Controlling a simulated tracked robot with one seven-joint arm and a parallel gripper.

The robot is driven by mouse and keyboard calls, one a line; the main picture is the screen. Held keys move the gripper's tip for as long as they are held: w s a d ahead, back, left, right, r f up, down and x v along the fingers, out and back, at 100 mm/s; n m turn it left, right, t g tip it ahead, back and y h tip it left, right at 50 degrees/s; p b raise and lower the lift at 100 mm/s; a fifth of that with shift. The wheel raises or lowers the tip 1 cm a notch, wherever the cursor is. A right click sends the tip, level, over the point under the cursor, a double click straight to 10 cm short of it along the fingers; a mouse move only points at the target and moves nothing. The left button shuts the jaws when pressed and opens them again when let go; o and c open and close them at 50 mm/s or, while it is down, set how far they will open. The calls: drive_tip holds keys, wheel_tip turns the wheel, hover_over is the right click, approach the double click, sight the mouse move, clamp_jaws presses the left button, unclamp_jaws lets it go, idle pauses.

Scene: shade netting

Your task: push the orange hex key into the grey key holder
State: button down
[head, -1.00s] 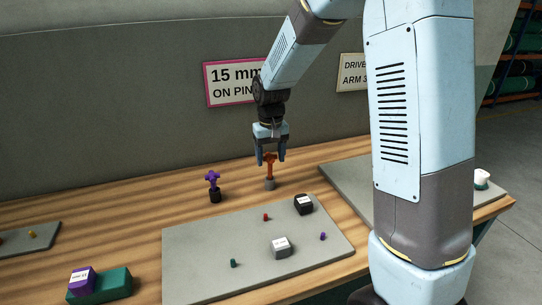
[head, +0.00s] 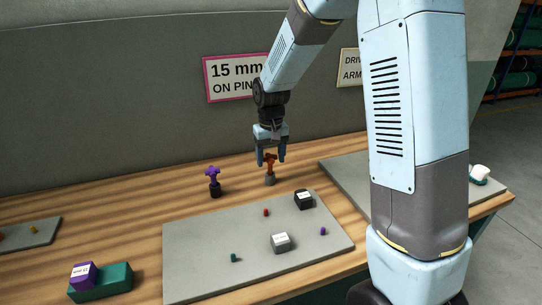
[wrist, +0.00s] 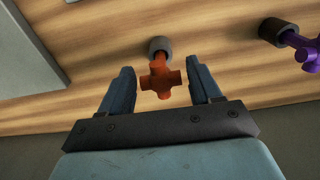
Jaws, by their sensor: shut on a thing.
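The orange hex key (head: 270,162) has a cross-shaped head and stands upright, its lower end at the grey key holder (head: 270,181). In the wrist view the key (wrist: 160,77) is between my fingers, with the round holder (wrist: 159,45) just beyond it. My gripper (head: 271,160) points down from above and is shut on the key's head. The exact finger contact is hard to make out, and the shaft's depth inside the holder is hidden.
A purple key (head: 213,176) stands in a dark holder to the left. Bare wood surrounds the grey holder.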

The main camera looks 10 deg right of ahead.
drive_tip(key=shift+f, duration=0.4)
idle(0.4)
drive_tip(key=shift+c, duration=0.7)
unclamp_jaws()
wheel_tip(320, 180, up, 14)
drive_tip(key=shift+f, duration=0.15)
drive_tip(key=shift+s, duration=0.1)
